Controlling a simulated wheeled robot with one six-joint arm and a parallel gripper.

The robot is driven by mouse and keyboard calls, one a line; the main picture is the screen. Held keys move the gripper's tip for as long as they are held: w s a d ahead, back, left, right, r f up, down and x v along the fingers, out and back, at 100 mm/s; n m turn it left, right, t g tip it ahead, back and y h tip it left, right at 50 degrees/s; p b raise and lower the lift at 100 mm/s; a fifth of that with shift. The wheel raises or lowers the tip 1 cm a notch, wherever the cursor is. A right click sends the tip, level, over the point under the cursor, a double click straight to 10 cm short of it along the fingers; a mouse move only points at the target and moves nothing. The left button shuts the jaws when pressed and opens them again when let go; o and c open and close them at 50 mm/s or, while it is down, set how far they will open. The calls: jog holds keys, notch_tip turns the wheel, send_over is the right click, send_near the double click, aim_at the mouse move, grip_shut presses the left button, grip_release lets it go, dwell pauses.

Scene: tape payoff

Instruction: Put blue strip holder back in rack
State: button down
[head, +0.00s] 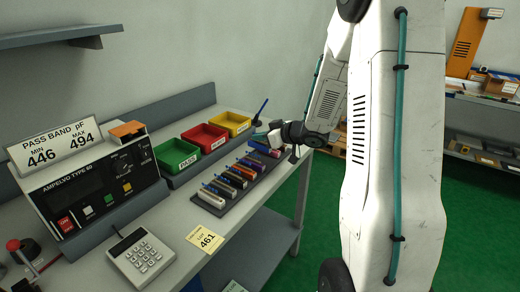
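A dark rack (205,226) on the bench holds a row of strip holders in several colours. A white holder (208,199) is at its near end. Blue and purple holders (262,149) show toward the far end, small and close together, so I cannot single out the blue one for certain. My gripper (274,139) is beside the far end of the row, near the bench's right edge. Its fingers are small and dark in the head view, and I cannot tell whether they are open or hold anything.
Green, red (205,138) and yellow (232,122) bins stand behind the rack. A meter (95,190) with a display card, a keypad (141,257) and a yellow lot card (205,238) are to the left and front. A wall shelf (60,36) hangs above; shelving stands far right.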

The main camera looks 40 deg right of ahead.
aim_at(261, 148)
jog(key=shift+d+f, duration=0.1)
jog(key=shift+f, duration=2.1)
jog(key=shift+f, duration=0.15)
jog(key=c, duration=1.6)
grip_release()
jog(key=shift+c, duration=0.2)
